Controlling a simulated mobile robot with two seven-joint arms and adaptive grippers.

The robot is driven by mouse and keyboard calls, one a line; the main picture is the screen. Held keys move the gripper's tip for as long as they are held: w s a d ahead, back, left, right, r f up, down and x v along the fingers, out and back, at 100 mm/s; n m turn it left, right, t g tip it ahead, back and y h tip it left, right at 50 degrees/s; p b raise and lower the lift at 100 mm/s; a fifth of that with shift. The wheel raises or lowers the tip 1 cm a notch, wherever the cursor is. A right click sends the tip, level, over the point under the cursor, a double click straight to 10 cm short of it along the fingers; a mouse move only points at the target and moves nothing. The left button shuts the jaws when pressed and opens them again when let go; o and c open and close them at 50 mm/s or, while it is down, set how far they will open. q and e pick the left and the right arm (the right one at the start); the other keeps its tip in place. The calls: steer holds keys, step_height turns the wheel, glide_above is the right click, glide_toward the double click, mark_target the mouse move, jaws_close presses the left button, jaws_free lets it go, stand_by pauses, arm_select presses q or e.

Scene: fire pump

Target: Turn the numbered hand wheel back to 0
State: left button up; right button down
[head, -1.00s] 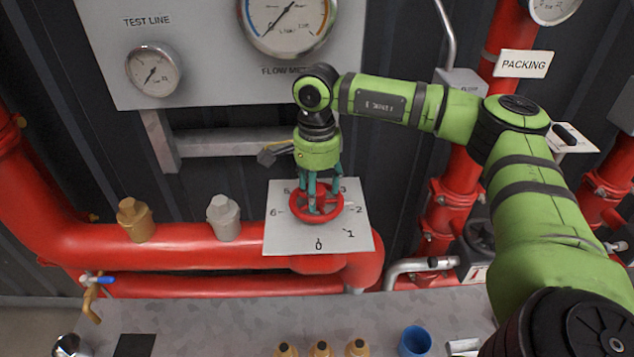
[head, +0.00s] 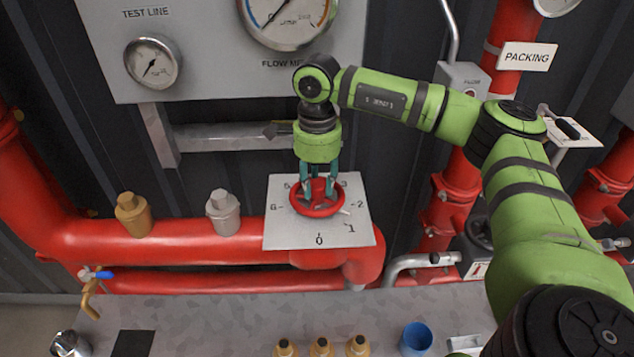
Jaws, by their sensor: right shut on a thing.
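The red hand wheel (head: 300,207) sits on a pale square dial plate (head: 281,238) with numbers around it. The 0 is at the bottom, 1 at lower right, 2 at right, 6 at left. A small pale mark shows at the wheel's lower right edge, between the 1 and the 2. My right gripper (head: 319,194) points down over the wheel, its teal fingers shut on it. The fingers cover part of the wheel and of the upper numbers. My left gripper is not in view.
A red pipe (head: 170,243) runs behind, carrying a brass fitting (head: 133,216) and a silver fitting (head: 222,213). The flow meter (head: 288,15) hangs above. Brass pieces (head: 321,347) and a blue cup (head: 416,338) stand on the grey bench (head: 230,310) below.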

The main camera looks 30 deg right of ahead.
steer(key=shift+f+m, duration=0.1)
steer(key=shift+m, duration=0.2)
steer(key=shift+s, duration=0.1)
steer(key=m, duration=0.8)
steer(key=shift+b, duration=0.35)
steer(key=shift+m, duration=0.7)
steer(key=c, duration=0.7)
jaws_free()
steer(key=shift+r, duration=0.2)
